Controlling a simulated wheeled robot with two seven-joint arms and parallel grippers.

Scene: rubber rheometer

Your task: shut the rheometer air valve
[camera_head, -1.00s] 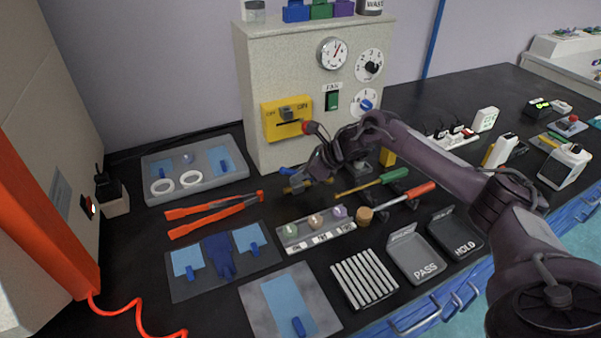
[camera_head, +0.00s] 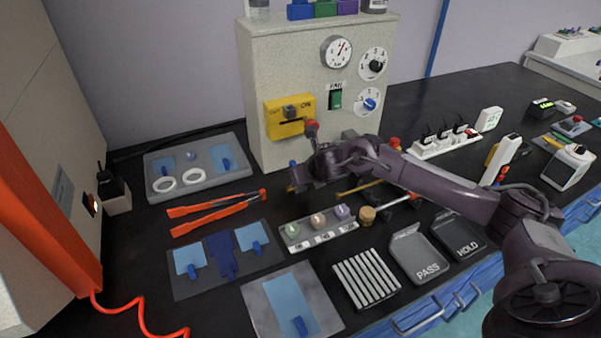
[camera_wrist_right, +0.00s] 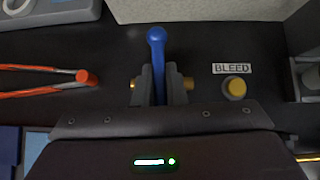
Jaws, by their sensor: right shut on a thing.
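The air valve has a blue lever (camera_wrist_right: 157,50), which points away from my wrist in the right wrist view, across a line between brass fittings (camera_wrist_right: 187,84) on either side. In the head view the blue lever tip (camera_head: 292,164) shows just left of my right gripper (camera_head: 297,185). In the right wrist view my right gripper (camera_wrist_right: 157,84) is shut on the lever, with one grey finger on each side of it. The fingers hide most of the valve body. My left gripper is not in view.
A yellow button (camera_wrist_right: 236,88) labelled BLEED sits right of the valve. Orange-handled tongs (camera_head: 215,212) lie to its left. The beige rheometer cabinet (camera_head: 290,60) with its yellow OFF/ON switch (camera_head: 289,116) stands behind. A strip of small weights (camera_head: 318,230) lies in front.

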